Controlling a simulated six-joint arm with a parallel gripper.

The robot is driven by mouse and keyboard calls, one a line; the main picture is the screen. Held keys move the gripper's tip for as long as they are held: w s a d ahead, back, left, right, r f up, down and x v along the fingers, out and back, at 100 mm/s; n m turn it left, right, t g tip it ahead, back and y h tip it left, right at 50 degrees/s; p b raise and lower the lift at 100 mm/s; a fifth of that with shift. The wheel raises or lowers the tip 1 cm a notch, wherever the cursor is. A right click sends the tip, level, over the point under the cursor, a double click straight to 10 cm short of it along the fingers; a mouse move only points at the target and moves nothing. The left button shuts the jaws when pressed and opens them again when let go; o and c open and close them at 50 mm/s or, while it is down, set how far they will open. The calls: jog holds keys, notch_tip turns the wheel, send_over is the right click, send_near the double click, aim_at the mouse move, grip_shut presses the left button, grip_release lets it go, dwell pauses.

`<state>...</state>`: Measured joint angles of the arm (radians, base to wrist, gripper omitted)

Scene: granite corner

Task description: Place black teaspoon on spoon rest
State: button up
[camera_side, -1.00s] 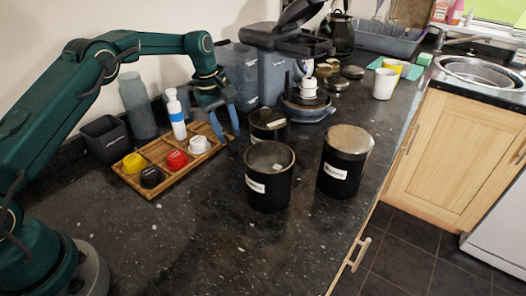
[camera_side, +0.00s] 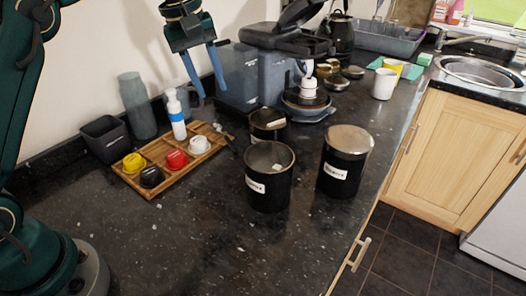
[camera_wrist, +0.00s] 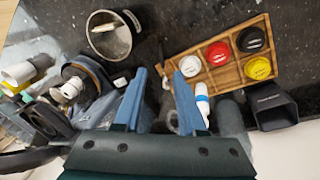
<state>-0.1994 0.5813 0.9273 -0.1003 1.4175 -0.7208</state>
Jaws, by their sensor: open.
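A dark slender thing, which looks like the black teaspoon (camera_side: 231,144), lies at the right end of the wooden tray (camera_side: 160,149). It is small, and I cannot tell whether it rests fully on the tray or partly on the counter. No separate spoon rest can be made out; the tray also shows in the wrist view (camera_wrist: 222,79). My gripper (camera_side: 211,86) is open and empty, with its blue fingers pointing down, raised above and behind the tray's right end. In the wrist view my gripper (camera_wrist: 159,75) has its fingers spread.
Yellow (camera_side: 133,162), black (camera_side: 151,177), red (camera_side: 176,159) and white (camera_side: 199,144) capsules sit in the tray. Black canisters (camera_side: 269,190) (camera_side: 342,170) stand to the right. The front-left counter is clear.

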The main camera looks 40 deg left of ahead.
jog(key=s+d+r+m+t, duration=0.1)
jog(key=s+d+r+m, duration=0.15)
jog(key=s, duration=0.35)
jog(key=s+d+r+m, duration=0.1)
jog(key=s+d+m, duration=0.15)
jog(key=s, duration=0.35)
jog(key=s+f+m+t, duration=0.1)
jog(key=s+f+m, duration=0.4)
jog(key=s, duration=0.5)
jog(key=shift+s+d+f+m+t+y, duration=0.3)
jog(key=shift+s+f+t, duration=0.1)
jog(key=shift+f, duration=0.15)
